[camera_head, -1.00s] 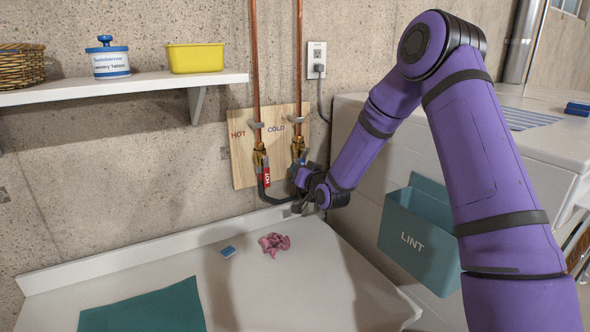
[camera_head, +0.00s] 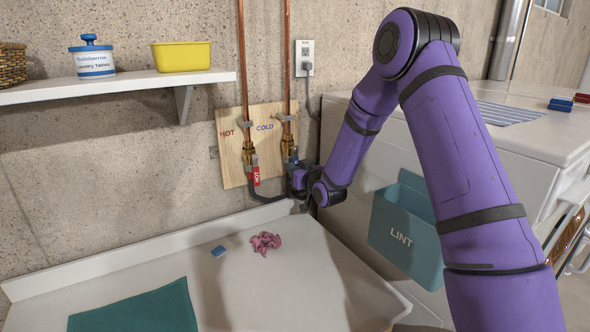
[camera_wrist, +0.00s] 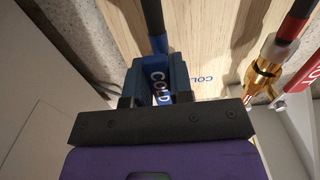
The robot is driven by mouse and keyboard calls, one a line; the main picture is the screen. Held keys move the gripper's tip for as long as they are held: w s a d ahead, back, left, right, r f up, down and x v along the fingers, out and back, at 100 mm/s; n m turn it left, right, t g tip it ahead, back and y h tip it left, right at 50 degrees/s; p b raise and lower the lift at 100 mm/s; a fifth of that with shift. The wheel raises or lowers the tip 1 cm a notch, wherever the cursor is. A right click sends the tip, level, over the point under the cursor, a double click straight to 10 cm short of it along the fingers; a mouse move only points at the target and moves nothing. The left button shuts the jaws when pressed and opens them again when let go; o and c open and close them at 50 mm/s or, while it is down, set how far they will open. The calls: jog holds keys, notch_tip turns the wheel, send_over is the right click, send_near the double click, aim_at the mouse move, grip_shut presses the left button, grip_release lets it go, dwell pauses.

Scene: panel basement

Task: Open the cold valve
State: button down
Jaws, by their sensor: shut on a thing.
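The cold valve (camera_head: 288,148) is a brass fitting on the right-hand copper pipe, under the word COLD on a wooden board. My gripper (camera_head: 296,178) is at it, and my wrist covers most of its handle in the head view. In the wrist view, my gripper's dark fingers (camera_wrist: 158,70) are shut on the blue cold valve handle (camera_wrist: 159,88), which bears the white word COLD. The handle's exact angle is hard to tell. The hot valve (camera_head: 249,152) is to the left, its red handle (camera_head: 256,176) hanging down along the pipe.
The white counter (camera_head: 290,270) below holds a pink cloth (camera_head: 265,243), a small blue block (camera_head: 218,251) and a teal mat (camera_head: 140,310). A teal LINT bin (camera_head: 405,235) hangs on the white machine (camera_head: 345,165) at right. An outlet (camera_head: 304,58) is above right.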

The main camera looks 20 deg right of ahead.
jog(key=shift+f, duration=0.1)
jog(key=c, duration=1)
grip_release()
jog(key=shift+s, duration=0.1)
jog(key=s+d, duration=0.2)
jog(key=s, duration=0.8)
jog(key=shift+s, duration=0.2)
jog(key=shift+d, duration=0.1)
